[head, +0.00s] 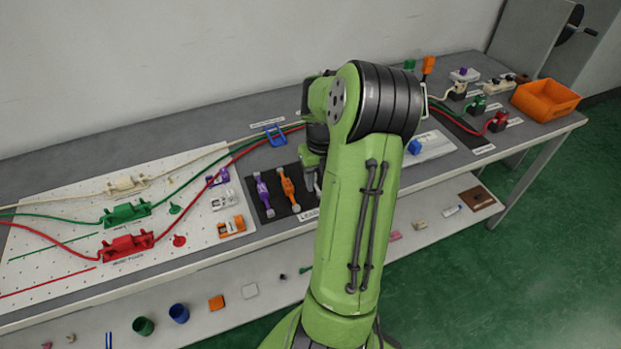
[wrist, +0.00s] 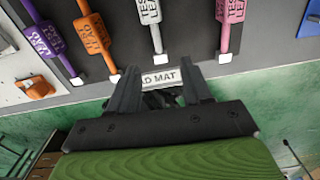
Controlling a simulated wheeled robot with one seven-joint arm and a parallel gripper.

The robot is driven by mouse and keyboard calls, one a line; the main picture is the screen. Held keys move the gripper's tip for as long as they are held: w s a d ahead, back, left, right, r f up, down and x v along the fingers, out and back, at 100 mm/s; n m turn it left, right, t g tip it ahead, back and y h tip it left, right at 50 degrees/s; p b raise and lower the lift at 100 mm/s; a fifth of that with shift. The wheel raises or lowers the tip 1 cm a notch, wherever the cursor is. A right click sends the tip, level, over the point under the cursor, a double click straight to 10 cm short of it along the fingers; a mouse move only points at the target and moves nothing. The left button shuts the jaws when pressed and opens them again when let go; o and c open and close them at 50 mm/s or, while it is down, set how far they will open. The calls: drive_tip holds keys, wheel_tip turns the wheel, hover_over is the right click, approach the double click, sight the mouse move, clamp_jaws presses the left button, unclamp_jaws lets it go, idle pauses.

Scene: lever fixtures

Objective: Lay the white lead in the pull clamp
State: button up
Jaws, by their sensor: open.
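The white lead (wrist: 150,22) lies on the dark lead mat (wrist: 185,25) in the wrist view, with a printed band and a white end toward me. My gripper (wrist: 160,80) is open and empty, its fingertips near the mat's front label, short of the white lead's end and not touching it.
Purple (wrist: 50,40), orange (wrist: 95,35) and pink (wrist: 229,12) leads lie beside the white one. A pegboard (head: 60,240) at left carries coloured cables in holders. An orange bin (head: 545,99) stands at far right. A lower shelf holds small objects.

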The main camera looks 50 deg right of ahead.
sight(320, 192)
wheel_tip(320, 192, down, 4)
drive_tip(key=shift+w+d+f+b, duration=0.1)
drive_tip(key=shift+b, duration=0.5)
drive_tip(key=shift+c, duration=0.5)
drive_tip(key=shift+r, duration=0.2)
clamp_jaws()
drive_tip(key=shift+r, duration=0.1)
